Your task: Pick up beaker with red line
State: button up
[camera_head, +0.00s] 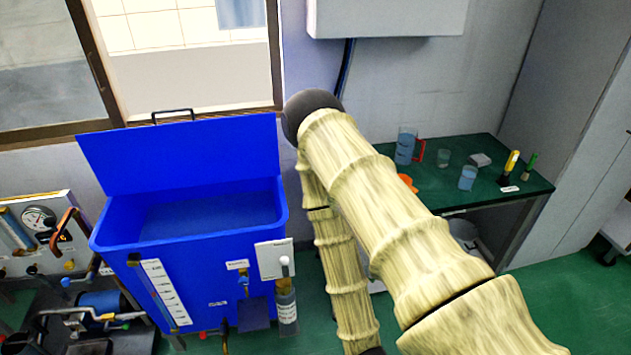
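My arm reaches up from the lower right, bends at a dark elbow joint and runs down out of the bottom edge, so my gripper is out of view. On the green table at the right stand a small clear beaker (443,158) and a beaker with blue liquid (467,178). A larger jug with blue contents (405,147) and a red handle stands behind them. I cannot make out a red line on either beaker.
The green table (520,196) also holds a grey-white block (480,160), a yellow-and-black item (511,162), a green item (530,165) and an orange object (408,182) partly hidden by my arm. A large blue open-lidded tank (200,275) stands left.

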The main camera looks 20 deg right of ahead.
aim_at(468, 174)
jog(key=z, duration=1.7)
jog(key=k, duration=0.4)
jog(key=z, duration=0.7)
jog(key=i, duration=0.7)
jog(key=u, duration=0.6)
jog(key=i, duration=0.7)
jog(key=u, duration=0.7)
